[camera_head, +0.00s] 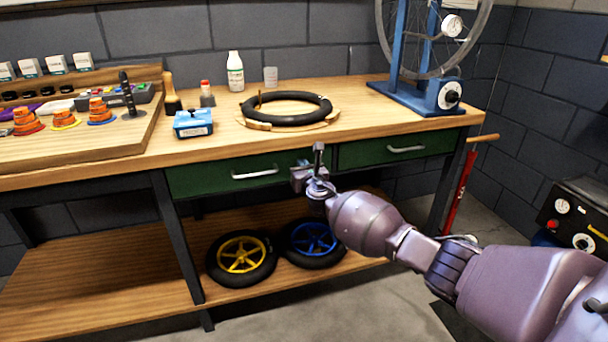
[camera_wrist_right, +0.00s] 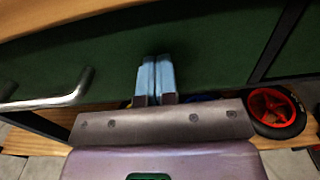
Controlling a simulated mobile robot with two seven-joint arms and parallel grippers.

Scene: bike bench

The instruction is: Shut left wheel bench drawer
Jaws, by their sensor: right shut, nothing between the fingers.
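The left wheel bench drawer (camera_head: 208,178) has a green front with a pale bar handle (camera_head: 255,174), under the wooden bench top. Its front looks close to flush with the bench; I cannot tell whether a small gap is left. My right gripper (camera_head: 318,148) is shut and empty at the right end of this drawer front. In the right wrist view, the shut blue-grey fingers (camera_wrist_right: 155,62) point at the green front (camera_wrist_right: 112,62), with the handle (camera_wrist_right: 45,103) to their left. I cannot tell whether the fingertips touch it. My left gripper is out of view.
A second green drawer (camera_head: 365,154) sits to the right, closed-looking. The bench top (camera_head: 350,118) carries a tire (camera_head: 290,120), a blue box (camera_head: 193,123) and a wheel stand (camera_head: 445,97). Yellow (camera_head: 241,257) and blue (camera_head: 312,240) wheels lie on the lower shelf.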

